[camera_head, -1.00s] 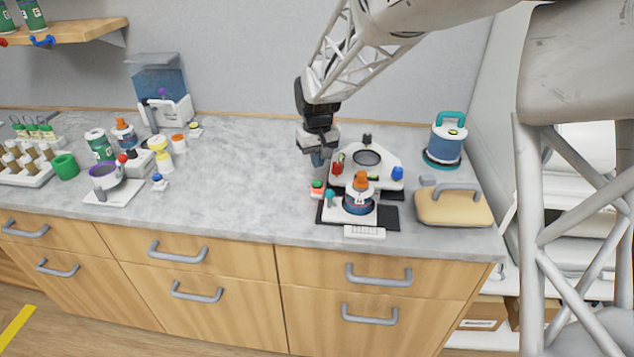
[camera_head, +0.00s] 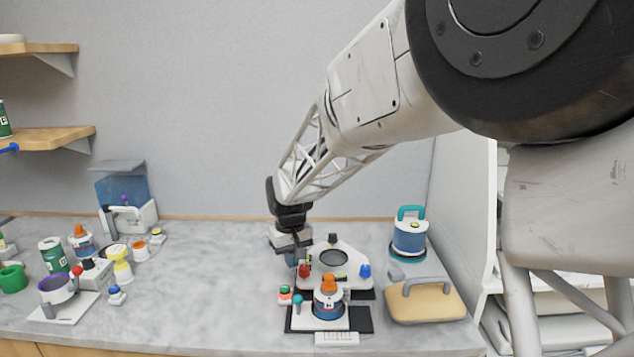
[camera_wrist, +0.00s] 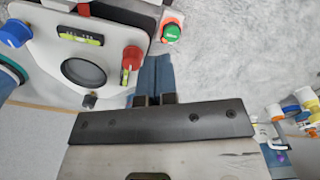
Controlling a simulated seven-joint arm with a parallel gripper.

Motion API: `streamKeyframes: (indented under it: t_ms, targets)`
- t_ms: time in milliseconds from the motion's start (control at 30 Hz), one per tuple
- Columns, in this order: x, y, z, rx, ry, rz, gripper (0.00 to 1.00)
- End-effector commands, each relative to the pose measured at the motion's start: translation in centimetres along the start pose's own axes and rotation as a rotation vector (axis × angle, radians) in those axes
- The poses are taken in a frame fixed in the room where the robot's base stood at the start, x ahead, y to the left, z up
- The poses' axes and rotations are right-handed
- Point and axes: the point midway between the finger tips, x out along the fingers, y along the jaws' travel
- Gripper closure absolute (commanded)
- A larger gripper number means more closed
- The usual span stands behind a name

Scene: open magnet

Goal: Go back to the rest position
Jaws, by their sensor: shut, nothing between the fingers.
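My gripper (camera_head: 291,257) is over the counter, just left of a white device with a round dark plate (camera_head: 335,258). Its blue fingers (camera_wrist: 151,75) are together with nothing between them in the wrist view. The device carries a red knob (camera_head: 304,271) and a blue knob (camera_head: 365,271). A small block with a green and a red button (camera_wrist: 172,30) lies just beyond the fingertips in the wrist view. The fingertips are partly hidden in the head view, so I cannot tell their height above the counter.
A tan board with a grey handle (camera_head: 428,303) and a teal-handled canister (camera_head: 410,237) are at right. Cups and bottles crowd the left. The counter (camera_head: 205,290) between is clear.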

Motion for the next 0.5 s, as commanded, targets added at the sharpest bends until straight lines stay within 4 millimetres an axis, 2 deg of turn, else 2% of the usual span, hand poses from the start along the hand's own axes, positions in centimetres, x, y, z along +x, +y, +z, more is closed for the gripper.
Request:
streamKeyframes:
  t_ms: [167,500]
  targets:
    - [-2.6,1.9,3.9,0.047,0.022,0.004,1.00]
    - [-7.0,5.0,13.3,0.154,0.067,0.015,1.00]
